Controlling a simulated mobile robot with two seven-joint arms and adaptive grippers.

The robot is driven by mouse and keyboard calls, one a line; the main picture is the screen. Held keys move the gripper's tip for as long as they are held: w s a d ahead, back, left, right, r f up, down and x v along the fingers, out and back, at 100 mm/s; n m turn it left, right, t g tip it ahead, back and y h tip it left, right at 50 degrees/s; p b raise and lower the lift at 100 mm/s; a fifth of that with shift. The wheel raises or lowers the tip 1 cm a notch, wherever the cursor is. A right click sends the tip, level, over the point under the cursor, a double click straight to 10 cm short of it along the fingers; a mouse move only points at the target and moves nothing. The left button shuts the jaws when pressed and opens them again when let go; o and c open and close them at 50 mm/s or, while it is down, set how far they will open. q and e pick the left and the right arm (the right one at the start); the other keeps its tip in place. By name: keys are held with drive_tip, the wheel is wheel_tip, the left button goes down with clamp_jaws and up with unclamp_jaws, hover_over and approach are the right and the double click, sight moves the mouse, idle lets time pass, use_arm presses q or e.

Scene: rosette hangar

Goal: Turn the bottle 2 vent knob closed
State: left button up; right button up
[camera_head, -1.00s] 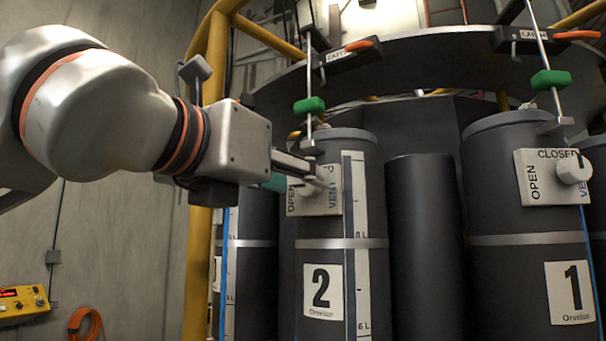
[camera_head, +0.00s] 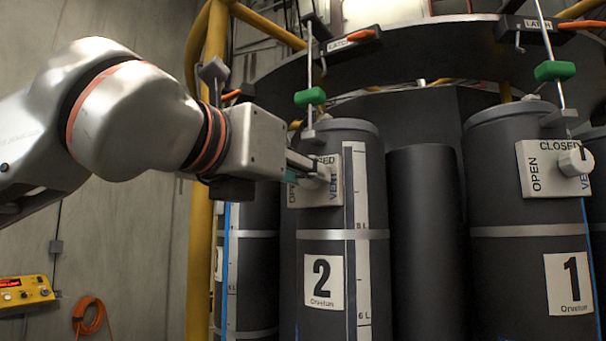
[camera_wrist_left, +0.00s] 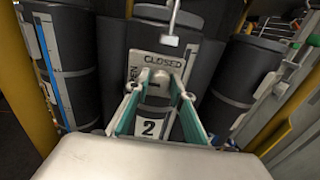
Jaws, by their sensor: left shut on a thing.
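Bottle 2 (camera_head: 268,275) is a dark grey cylinder with a white "2" label, standing upright left of centre in the head view. Its white vent plate (camera_head: 305,196) reads OPEN, CLOSED and VENT, partly covered by my gripper. The pale vent knob (camera_head: 327,172) sits on this plate. My left gripper (camera_head: 312,171) reaches in from the left and is shut on the knob. In the left wrist view, the teal-padded fingers (camera_wrist_left: 158,90) are on either side of the knob (camera_wrist_left: 160,78), below the word CLOSED. Where the knob points is hard to tell. My right gripper is not in view.
Bottle 1 (camera_head: 515,240), with its own vent plate and knob (camera_head: 575,162), stands at the right. A plain dark cylinder (camera_head: 423,240) is between the bottles. Green-handled latch rods (camera_head: 310,97) hang above bottle 2. A yellow post (camera_head: 203,235) rises close to my left arm.

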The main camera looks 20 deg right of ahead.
use_arm(q)
drive_tip(key=shift+s+d+f+m+b, duration=0.1)
drive_tip(key=shift+m+b, duration=0.65)
drive_tip(key=shift+m, duration=3.65)
drive_tip(key=shift+s+m+b, duration=0.1)
drive_tip(key=shift+m+b, duration=0.65)
drive_tip(key=shift+m, duration=3.65)
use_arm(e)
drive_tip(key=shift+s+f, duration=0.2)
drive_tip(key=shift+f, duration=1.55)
use_arm(q)
drive_tip(key=o, duration=1.1)
drive_tip(key=shift+o, duration=0.2)
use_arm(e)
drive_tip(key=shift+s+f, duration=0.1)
use_arm(q)
drive_tip(key=v, duration=1.2)
